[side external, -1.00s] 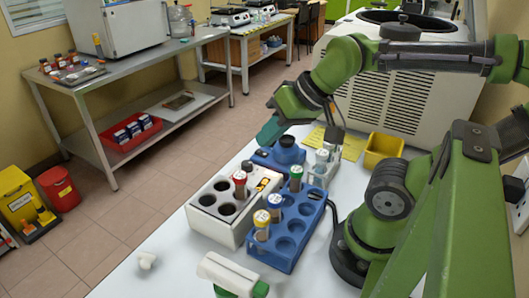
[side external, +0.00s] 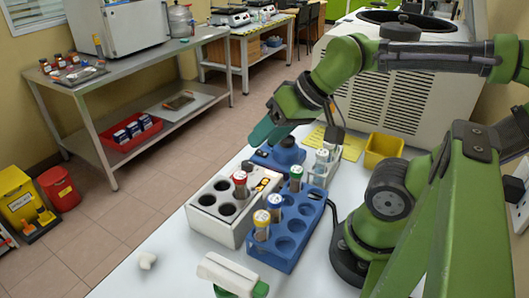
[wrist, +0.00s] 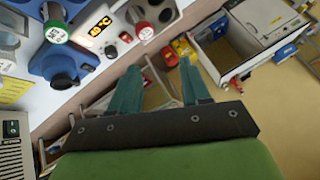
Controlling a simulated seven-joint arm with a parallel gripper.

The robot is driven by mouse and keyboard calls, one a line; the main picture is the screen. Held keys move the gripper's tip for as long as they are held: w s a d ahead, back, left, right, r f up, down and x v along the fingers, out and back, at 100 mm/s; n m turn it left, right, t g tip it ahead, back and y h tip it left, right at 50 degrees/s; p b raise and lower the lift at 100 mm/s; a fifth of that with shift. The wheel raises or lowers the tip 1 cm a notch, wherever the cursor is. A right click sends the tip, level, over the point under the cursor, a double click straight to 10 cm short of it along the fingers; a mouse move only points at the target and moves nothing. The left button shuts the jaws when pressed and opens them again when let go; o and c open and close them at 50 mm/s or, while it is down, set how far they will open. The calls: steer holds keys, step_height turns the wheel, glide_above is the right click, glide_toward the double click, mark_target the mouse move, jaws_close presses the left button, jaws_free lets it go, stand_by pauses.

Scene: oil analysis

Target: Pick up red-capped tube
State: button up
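The red-capped tube (side external: 240,184) stands upright in a back hole of the white block (side external: 218,232). Its red cap also shows in the wrist view (wrist: 145,30), at the top, beyond my fingertips. My gripper (side external: 266,132) has teal fingers and hangs above and behind the block in the side view, apart from the tube. In the wrist view my gripper (wrist: 160,68) is open, with nothing between its fingers.
A blue rack (side external: 292,243) beside the block holds a green-capped tube (side external: 295,178), a blue-capped tube (side external: 274,207) and a yellow-capped tube (side external: 261,224). A blue device (side external: 262,160) and yellow bin (side external: 383,149) stand behind. The bench front-left is mostly clear.

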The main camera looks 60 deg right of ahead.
steer(key=shift+o, duration=1.3)
